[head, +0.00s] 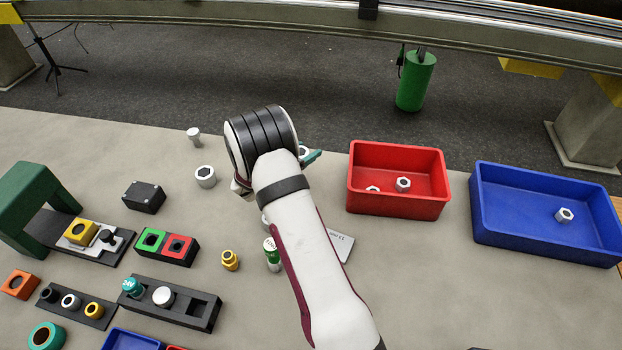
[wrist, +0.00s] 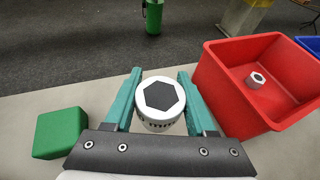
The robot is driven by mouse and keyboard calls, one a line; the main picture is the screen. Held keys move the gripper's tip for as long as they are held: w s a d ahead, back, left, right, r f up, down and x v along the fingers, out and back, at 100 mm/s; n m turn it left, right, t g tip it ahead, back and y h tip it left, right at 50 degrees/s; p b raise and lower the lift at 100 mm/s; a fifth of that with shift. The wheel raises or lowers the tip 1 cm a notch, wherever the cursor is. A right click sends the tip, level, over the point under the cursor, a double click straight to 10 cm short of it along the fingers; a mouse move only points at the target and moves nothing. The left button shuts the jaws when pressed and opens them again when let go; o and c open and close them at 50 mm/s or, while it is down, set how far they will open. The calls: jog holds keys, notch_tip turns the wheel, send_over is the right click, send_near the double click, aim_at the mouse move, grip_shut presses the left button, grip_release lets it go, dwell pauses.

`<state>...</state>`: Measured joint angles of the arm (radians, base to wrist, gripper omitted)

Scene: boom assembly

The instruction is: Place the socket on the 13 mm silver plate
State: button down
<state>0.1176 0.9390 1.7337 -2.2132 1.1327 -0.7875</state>
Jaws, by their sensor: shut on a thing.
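My gripper (wrist: 160,76) is shut on a white socket (wrist: 160,104), with one teal finger on each side. The socket's dark hexagonal opening faces the wrist camera. In the head view my arm hides most of the gripper (head: 308,156); a teal fingertip and a bit of the held socket (head: 303,150) show beside the wrist. The silver plate (head: 342,246) lies flat on the table, partly behind my forearm. Its printed label is only partly readable. The held socket is apart from the plate, farther back on the table.
A red bin (head: 398,207) with nuts stands right of my gripper, and a blue bin (head: 545,232) farther right. Loose silver pieces (head: 205,177) and a black block (head: 144,197) lie left. A green-and-white cylinder (head: 272,253) stands beside my forearm. The wrist view shows a green block (wrist: 60,133).

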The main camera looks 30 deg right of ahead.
jog(key=m+g, duration=0.2)
send_over(340, 237)
jog(key=w, duration=0.2)
jog(key=shift+s+f+h, duration=0.6)
jog(key=shift+s+f, duration=0.45)
notch_tip(340, 237, down, 5)
jog(key=shift+r, duration=0.1)
jog(key=shift+w+f, duration=0.1)
jog(key=shift+f, duration=0.3)
jog(key=shift+f, duration=0.1)
jog(key=shift+c, duration=1.1)
grip_release()
